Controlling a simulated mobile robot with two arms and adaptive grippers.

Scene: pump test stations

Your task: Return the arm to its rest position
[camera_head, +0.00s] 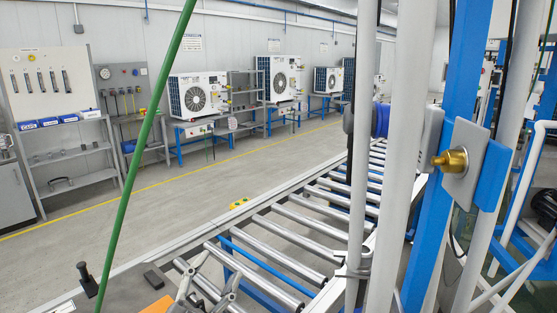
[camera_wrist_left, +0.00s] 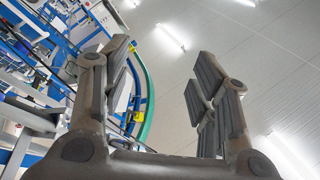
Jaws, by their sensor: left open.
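My left gripper (camera_head: 208,284) shows at the bottom edge of the head view, in front of the roller conveyor (camera_head: 290,236). My right gripper is in neither view.
A green hose (camera_head: 147,130) crosses the left of the head view and also shows behind the fingers in the wrist view (camera_wrist_left: 149,100). Grey and blue posts (camera_head: 460,90) and a brass fitting (camera_head: 451,161) stand at right. White fan units (camera_head: 198,95) line the far wall, beyond open floor.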

